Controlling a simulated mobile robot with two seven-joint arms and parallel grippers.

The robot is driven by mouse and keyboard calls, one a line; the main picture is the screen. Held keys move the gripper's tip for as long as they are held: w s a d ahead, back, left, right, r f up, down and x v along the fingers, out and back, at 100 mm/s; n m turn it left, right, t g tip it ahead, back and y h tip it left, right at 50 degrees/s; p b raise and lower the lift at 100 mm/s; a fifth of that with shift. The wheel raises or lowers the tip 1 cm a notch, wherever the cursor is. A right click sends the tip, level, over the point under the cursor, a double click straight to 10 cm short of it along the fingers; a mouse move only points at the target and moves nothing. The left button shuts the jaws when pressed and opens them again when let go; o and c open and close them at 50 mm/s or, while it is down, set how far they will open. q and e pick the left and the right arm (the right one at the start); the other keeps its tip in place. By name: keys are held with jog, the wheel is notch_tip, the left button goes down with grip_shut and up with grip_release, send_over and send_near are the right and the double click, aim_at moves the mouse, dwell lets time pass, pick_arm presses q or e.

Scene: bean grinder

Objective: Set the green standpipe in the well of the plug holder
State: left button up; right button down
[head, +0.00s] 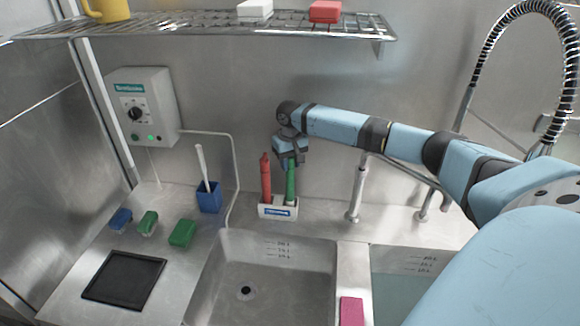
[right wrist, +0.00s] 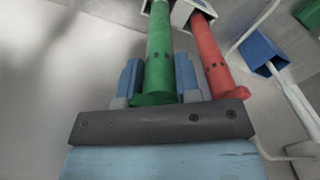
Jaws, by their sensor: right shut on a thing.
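The green standpipe (head: 291,186) stands upright at the right side of the white plug holder (head: 278,211). Its lower end meets the holder's right well; I cannot tell how deep it sits. My right gripper (head: 291,162) is above the holder, shut on the upper part of the green standpipe. In the right wrist view the green standpipe (right wrist: 159,55) lies between the two fingers (right wrist: 157,82), its far end at the white holder (right wrist: 181,14). A red standpipe (head: 266,178) stands in the holder's left well, and also shows in the wrist view (right wrist: 209,55). My left gripper is not in view.
The holder stands on the ledge behind the sink basin (head: 262,275). A blue cup with a white-handled brush (head: 208,198) is to its left, and a tap post (head: 357,192) to its right. A wire shelf (head: 200,24) hangs above. Green and blue blocks lie at left.

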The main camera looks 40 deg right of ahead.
notch_tip(320, 180, down, 2)
jog(key=shift+f, duration=0.1)
jog(key=c, duration=0.8)
grip_release()
jog(key=shift+f, duration=0.1)
notch_tip(320, 180, up, 11)
jog(key=shift+r+b, duration=0.15)
jog(key=shift+b, duration=0.85)
jog(key=shift+r, duration=0.5)
